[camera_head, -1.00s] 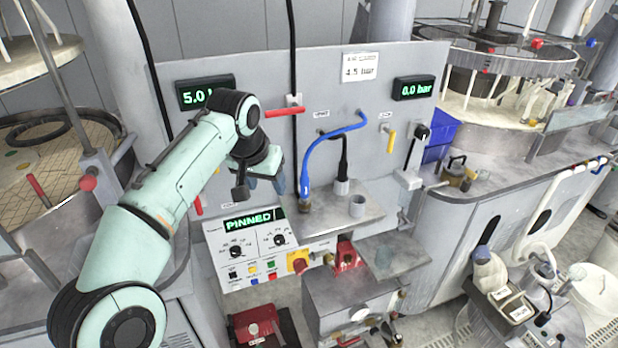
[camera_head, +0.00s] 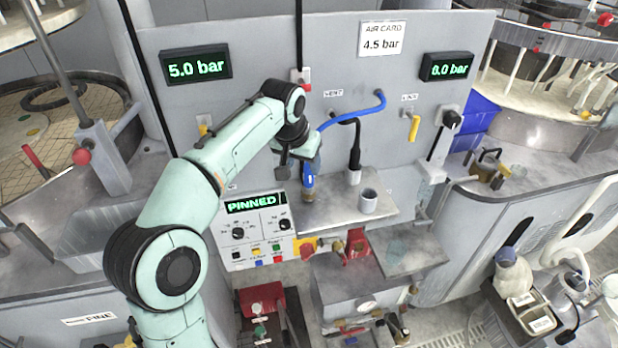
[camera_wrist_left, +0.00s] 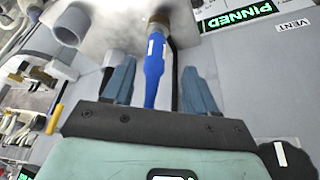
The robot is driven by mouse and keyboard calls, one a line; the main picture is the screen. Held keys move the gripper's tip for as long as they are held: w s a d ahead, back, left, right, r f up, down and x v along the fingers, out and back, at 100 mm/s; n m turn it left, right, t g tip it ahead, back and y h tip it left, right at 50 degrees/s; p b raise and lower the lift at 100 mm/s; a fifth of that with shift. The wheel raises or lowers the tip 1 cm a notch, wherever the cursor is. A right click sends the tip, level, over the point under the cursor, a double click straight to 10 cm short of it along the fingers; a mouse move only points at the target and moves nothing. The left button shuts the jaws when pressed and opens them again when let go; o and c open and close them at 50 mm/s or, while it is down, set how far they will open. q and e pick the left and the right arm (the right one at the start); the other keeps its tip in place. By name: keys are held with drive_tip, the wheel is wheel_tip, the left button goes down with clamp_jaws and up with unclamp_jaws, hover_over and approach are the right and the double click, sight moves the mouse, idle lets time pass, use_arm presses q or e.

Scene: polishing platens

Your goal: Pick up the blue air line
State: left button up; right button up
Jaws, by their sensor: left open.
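The blue air line (camera_head: 349,114) runs from a fitting on the grey panel down to a blue end that stands upright in a brass fitting on the small shelf. My left gripper (camera_head: 308,172) is at that blue end, and its fingers partly hide it. In the left wrist view the blue end (camera_wrist_left: 154,72) lies between the two open fingers of my left gripper (camera_wrist_left: 157,85), with a gap on each side. The brass fitting (camera_wrist_left: 160,19) is just beyond the fingertips. My right gripper is not in view.
A black line end (camera_head: 354,160) in a pale holder and an empty grey cup (camera_head: 369,200) stand on the shelf (camera_head: 335,212), right of the gripper. A control box reading PINNED (camera_head: 254,232) is below left. A yellow lever (camera_head: 414,128) is on the panel.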

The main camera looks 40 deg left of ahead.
sight(307, 167)
use_arm(q)
drive_tip(key=x, duration=0.5)
drive_tip(key=shift+w+d+f, duration=0.1)
drive_tip(key=shift+w+d, duration=0.1)
drive_tip(key=shift+w, duration=0.25)
clamp_jaws()
